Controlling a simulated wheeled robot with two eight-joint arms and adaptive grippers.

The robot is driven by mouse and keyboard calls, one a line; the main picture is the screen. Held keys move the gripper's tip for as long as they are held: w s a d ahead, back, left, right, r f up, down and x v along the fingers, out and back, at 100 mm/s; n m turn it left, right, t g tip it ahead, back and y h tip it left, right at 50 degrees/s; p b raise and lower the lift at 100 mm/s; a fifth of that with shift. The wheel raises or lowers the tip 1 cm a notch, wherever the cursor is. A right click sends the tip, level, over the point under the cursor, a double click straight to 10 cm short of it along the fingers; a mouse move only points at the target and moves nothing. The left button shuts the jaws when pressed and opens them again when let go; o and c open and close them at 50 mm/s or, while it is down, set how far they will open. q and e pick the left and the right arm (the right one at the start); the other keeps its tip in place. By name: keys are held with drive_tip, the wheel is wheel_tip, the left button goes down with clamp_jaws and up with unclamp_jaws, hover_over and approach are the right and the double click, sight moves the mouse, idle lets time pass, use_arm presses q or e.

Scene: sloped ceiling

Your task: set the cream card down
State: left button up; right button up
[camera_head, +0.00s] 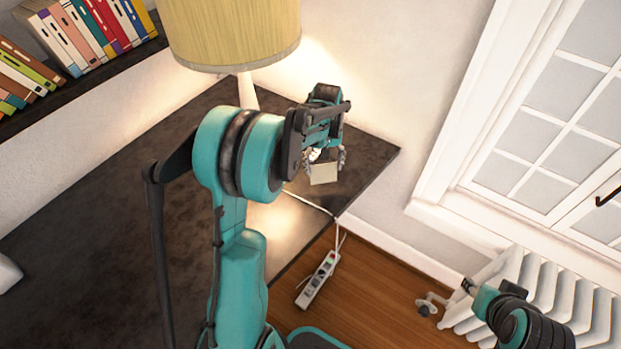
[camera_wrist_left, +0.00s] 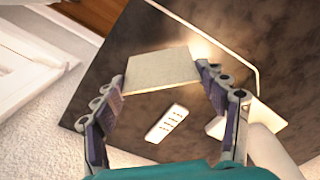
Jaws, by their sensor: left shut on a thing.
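The cream card (camera_head: 324,173) is a small flat pale square in the head view. It also shows in the left wrist view (camera_wrist_left: 161,71), between the two fingertips. My left gripper (camera_head: 325,157) is shut on the card, with one finger at each side edge. In the left wrist view the left gripper (camera_wrist_left: 162,83) holds it over the dark table (camera_head: 90,225). I cannot tell how high the card is above the tabletop. My right arm shows at the lower right of the head view, but its fingers cannot be made out clearly.
A lamp with a yellow shade (camera_head: 232,35) stands on the table behind my left arm. A white slotted object (camera_wrist_left: 167,124) lies on the tabletop. A power strip (camera_head: 318,279) lies on the wooden floor, and a white radiator (camera_head: 545,290) stands below the window.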

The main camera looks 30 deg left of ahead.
use_arm(q)
drive_tip(key=a+f, duration=0.1)
drive_tip(key=s+a+f, duration=0.1)
drive_tip(key=a+f+b, duration=0.1)
drive_tip(key=a, duration=0.1)
drive_tip(key=shift+s, duration=0.3)
drive_tip(key=shift+f+b, duration=0.85)
drive_tip(key=shift+f, duration=1.05)
drive_tip(key=shift+f, duration=0.15)
drive_tip(key=o, duration=0.7)
drive_tip(key=shift+o, duration=0.2)
